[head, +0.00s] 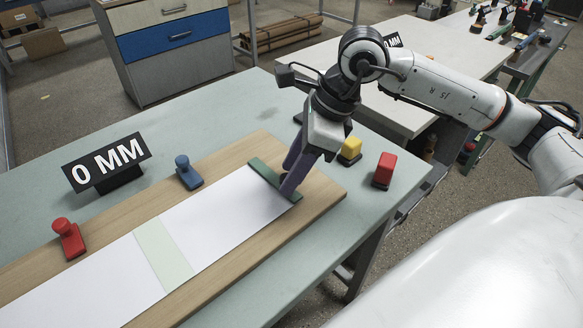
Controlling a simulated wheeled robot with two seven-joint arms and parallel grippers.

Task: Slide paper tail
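A long white paper strip (235,215) lies flat on a wooden board (225,155), with a pale green band (163,255) across it. A dark green bar (262,172) lies across the paper's far right end. My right gripper (287,187) points down at that end, its purple fingers at the bar's right part. The fingers look close together and overlap the bar in view. I cannot tell whether they grip the bar or the paper edge, which they partly hide. My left gripper is not in view.
A "0 MM" sign (106,164), a blue knobbed block (188,173) and a red one (69,239) stand along the board's far side. Yellow (350,151) and red (384,170) blocks stand right of the gripper, near the table's (232,112) right edge.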

